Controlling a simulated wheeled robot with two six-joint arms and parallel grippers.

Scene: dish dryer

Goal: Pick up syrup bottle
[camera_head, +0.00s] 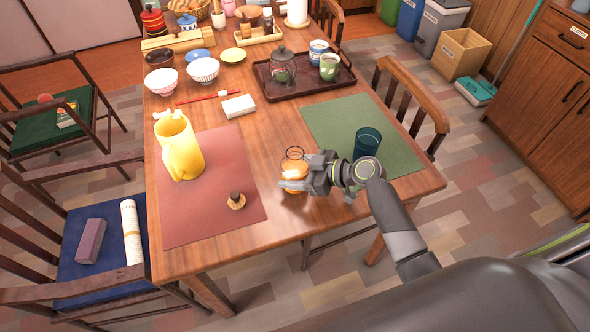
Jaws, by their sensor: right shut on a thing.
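The syrup bottle (294,165) is a small clear glass bottle with amber contents. It stands at the middle front of the wooden table, between the red-brown mat and the green mat. My right gripper (293,185) reaches in from the right, low over the table, and is shut on the bottle's lower part. The gripper hides part of the bottle, and I cannot tell whether its base touches the table. A small brown stopper-like piece (236,201) sits on the red-brown mat to the left. My left gripper is not in view.
A yellow pitcher (182,150) stands on the red-brown mat (200,225). A teal glass (367,144) stands on the green mat (330,115), close behind my right gripper. A dark tray (300,92) holds a teapot and cups. Chairs flank the table.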

